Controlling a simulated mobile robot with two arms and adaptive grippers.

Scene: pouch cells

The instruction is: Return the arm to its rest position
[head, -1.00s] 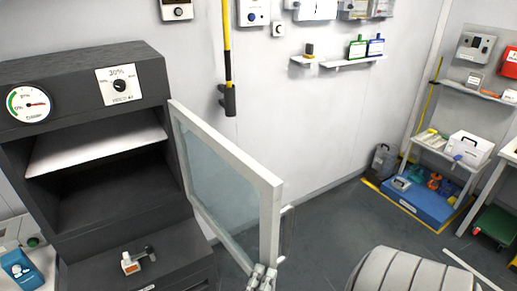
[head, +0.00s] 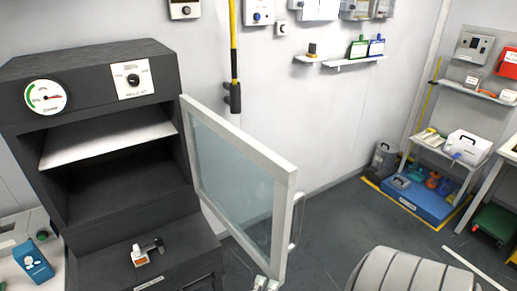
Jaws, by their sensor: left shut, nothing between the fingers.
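My left gripper (head: 266,284) shows only at the bottom edge of the head view, just below the lower corner of the open glass door. Its fingers look shut with nothing between them, and the rest of it is cut off by the frame. The door (head: 240,180) has a pale frame and stands swung out from the dark cabinet (head: 90,70). A handle (head: 297,220) is on the door's outer edge, apart from the gripper. My right gripper is not in view.
The cabinet's shelf (head: 105,138) is bare. A small bottle (head: 139,255) and a dark tool stand on the lower ledge. A blue device (head: 33,262) is at the left. Open grey floor (head: 340,215) lies right of the door; a blue platform (head: 430,200) is beyond.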

